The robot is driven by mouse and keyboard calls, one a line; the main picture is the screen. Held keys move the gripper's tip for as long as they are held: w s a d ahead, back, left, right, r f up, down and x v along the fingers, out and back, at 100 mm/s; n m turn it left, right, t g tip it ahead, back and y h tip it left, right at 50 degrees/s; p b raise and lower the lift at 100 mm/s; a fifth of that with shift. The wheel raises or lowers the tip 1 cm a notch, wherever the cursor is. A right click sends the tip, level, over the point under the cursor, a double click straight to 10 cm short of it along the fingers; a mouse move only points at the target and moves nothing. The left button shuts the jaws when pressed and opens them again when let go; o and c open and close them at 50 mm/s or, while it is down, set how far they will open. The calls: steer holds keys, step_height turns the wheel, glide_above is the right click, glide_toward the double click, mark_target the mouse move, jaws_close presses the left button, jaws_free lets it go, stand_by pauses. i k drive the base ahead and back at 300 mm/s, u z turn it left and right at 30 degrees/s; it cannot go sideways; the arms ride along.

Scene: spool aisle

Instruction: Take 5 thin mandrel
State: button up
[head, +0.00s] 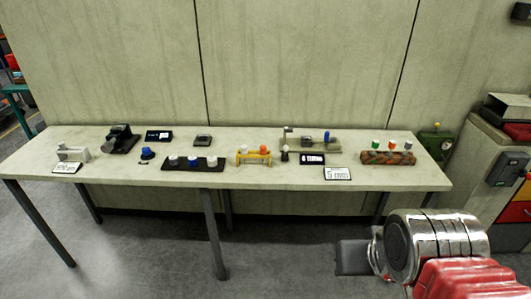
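A long pale table (260,175) stands against the wall, with small devices and holders on it. No thin mandrel can be told apart for certain at this size. My arm's metal wrist shows at the lower right, and my gripper (354,257) shows as a dark grey block at its left side. It is in front of the table's right part, apart from everything on it. Its fingers cannot be made out, and nothing is visibly held.
The table holds a black rack (193,163) with white-topped pieces, a yellow rack (254,156), a brown block (387,157) with coloured knobs, a dark green device (122,139) and a black sign (311,159). A grey cabinet (490,150) stands at right. Floor in front is clear.

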mark_target(376, 144)
steer(key=z, duration=0.1)
steer(key=i, duration=0.95)
steer(key=z, duration=0.55)
steer(key=i, duration=0.9)
steer(key=z, duration=0.35)
